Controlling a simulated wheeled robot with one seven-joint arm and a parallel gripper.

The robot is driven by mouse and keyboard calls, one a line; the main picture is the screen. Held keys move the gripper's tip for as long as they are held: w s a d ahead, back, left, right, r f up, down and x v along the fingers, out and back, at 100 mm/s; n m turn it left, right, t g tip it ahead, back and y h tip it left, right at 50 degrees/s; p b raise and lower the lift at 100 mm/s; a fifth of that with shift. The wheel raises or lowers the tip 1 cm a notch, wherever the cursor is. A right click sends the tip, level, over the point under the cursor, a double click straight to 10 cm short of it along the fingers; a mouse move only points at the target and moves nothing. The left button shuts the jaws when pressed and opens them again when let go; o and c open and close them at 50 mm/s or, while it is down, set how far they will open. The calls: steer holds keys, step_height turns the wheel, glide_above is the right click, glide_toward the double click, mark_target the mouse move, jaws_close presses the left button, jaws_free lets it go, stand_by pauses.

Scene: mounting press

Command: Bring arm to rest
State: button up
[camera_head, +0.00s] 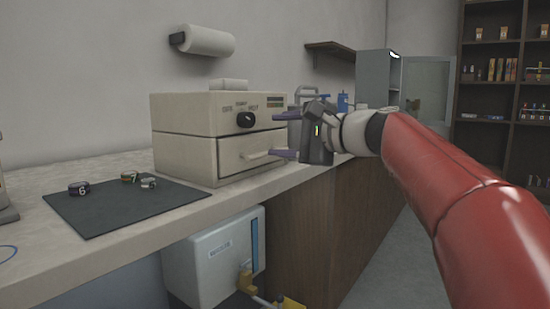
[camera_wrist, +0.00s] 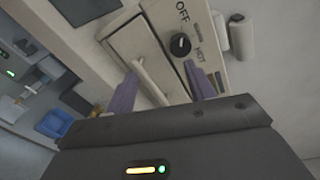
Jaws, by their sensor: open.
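My gripper (camera_head: 284,134) is held out in front of the beige mounting press (camera_head: 185,150), at the right end of its front face. Its two purple fingers are apart with nothing between them. In the wrist view my gripper (camera_wrist: 160,95) points at the press front, with the drawer handle (camera_wrist: 152,80) and black knob (camera_wrist: 180,45) beyond the fingers. The drawer looks shut. The fingers appear apart from the handle, though the exact gap cannot be told. My red arm reaches in from the right.
A dark mat (camera_head: 125,215) on the counter (camera_head: 35,180) holds several small numbered pucks (camera_head: 79,188). A paper roll (camera_head: 207,41) hangs on the wall. A white box (camera_head: 205,262) is mounted below the counter. Shelves (camera_head: 500,100) stand at the far right. The floor (camera_head: 395,270) beside the counter looks clear.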

steer(key=s+d+f+n+g+h+p, duration=0.1)
steer(key=s+d+f+n+h+p, duration=0.1)
steer(key=s+f, duration=0.7)
steer(key=s+d+f+n+g+h+p, duration=0.2)
steer(key=s+d+f+n+h, duration=0.3)
steer(key=s+f, duration=0.5)
steer(key=s+d+f+n+g+h+p, duration=0.2)
steer(key=s+d+f+n+h, duration=0.2)
steer(key=s+f, duration=0.5)
steer(key=shift+s+d+f+h, duration=0.4)
steer(key=shift+f+h, duration=0.3)
steer(key=shift+h, duration=0.3)
steer(key=shift+c, duration=0.2)
